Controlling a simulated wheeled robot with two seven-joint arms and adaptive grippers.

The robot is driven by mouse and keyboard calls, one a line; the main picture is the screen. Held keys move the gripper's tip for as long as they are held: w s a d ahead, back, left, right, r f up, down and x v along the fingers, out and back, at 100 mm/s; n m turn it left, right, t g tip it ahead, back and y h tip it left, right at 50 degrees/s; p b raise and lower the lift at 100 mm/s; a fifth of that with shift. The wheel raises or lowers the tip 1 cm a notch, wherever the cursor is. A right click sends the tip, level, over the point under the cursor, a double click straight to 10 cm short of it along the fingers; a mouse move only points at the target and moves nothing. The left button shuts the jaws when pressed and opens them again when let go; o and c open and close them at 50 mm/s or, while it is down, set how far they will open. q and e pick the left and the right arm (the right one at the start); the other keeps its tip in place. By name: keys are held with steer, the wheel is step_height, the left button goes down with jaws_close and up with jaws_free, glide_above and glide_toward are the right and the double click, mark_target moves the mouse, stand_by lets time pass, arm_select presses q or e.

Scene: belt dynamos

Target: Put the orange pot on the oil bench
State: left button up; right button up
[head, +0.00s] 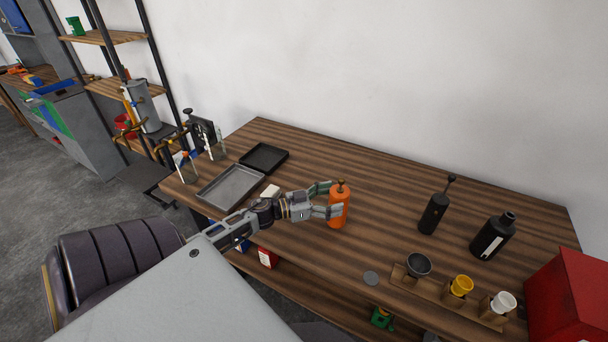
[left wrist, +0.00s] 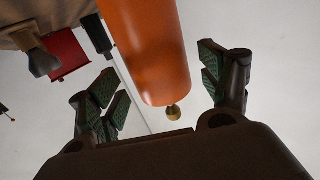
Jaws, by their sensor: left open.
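The orange pot (head: 339,206), a cylinder with a small brass-coloured knob on top, stands upright on the wooden bench (head: 300,150). My left gripper (head: 326,199) reaches in from the left at the pot's side, with its fingers open. In the left wrist view the pot (left wrist: 150,50) lies between the two spread fingers of the left gripper (left wrist: 165,95), with a gap visible on each side. My right gripper is in neither view.
A black oiler (head: 434,212) and a black bottle (head: 492,236) stand to the right. A wooden rack (head: 432,290) holds several cups near the front edge, beside a red box (head: 568,298). A grey tray (head: 230,187) and a black tray (head: 264,157) lie at left.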

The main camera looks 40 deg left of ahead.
arm_select(q)
steer(key=v, duration=0.9)
steer(key=shift+b, duration=0.4)
